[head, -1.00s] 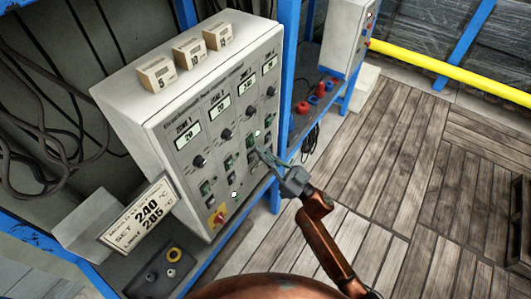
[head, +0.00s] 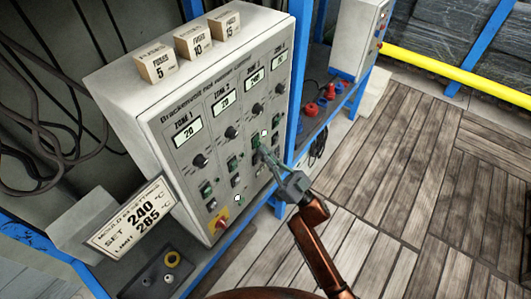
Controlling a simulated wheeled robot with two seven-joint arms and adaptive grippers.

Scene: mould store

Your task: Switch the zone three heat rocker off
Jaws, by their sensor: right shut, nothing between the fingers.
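The grey control panel (head: 185,98) has columns for several zones, each with a display, a black knob and a rocker. The zone three display (head: 254,77) and knob (head: 257,108) sit third from the left. The green zone three heat rocker (head: 256,141) is below that knob. My right gripper (head: 264,151) is shut and empty, its fingertips at the lower edge of this rocker and partly covering it. I cannot tell whether they touch, or which way the rocker is tipped. My left gripper is not in view.
Labelled fuse boxes (head: 194,43) stand on top. A temperature sign (head: 130,220) stands at left. A blue upright (head: 299,75) is beside the panel; open wooden floor (head: 420,190) lies to the right.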

